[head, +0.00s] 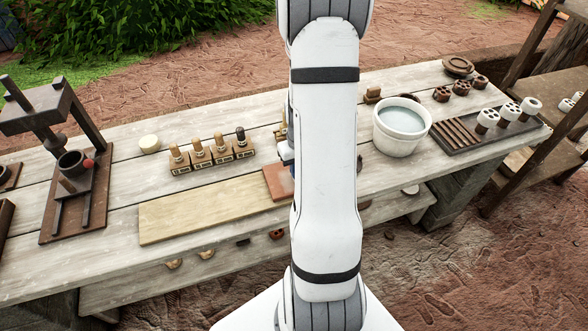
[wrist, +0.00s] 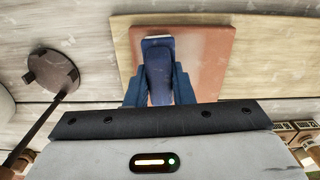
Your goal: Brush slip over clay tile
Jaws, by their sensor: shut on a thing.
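A flat reddish clay tile (wrist: 212,50) lies at the end of a pale wooden board (wrist: 272,62) in the wrist view. In the head view the tile (head: 275,181) shows just left of my arm, which hides part of it. My gripper (wrist: 158,84) has blue fingers shut on a blue brush-like tool (wrist: 158,58) with a pale tip. The tool is over the left part of the tile; I cannot tell whether it touches. The tile looks paler pink in places. A white bowl (head: 400,128) of greyish liquid stands right of my arm.
Several wooden-handled stamps (head: 214,154) stand behind the board. A dark press (head: 70,165) is at the left. A dark tray (head: 485,130) with white spools is at the right. A dark disc with a rod (wrist: 52,74) lies left of the tile in the wrist view.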

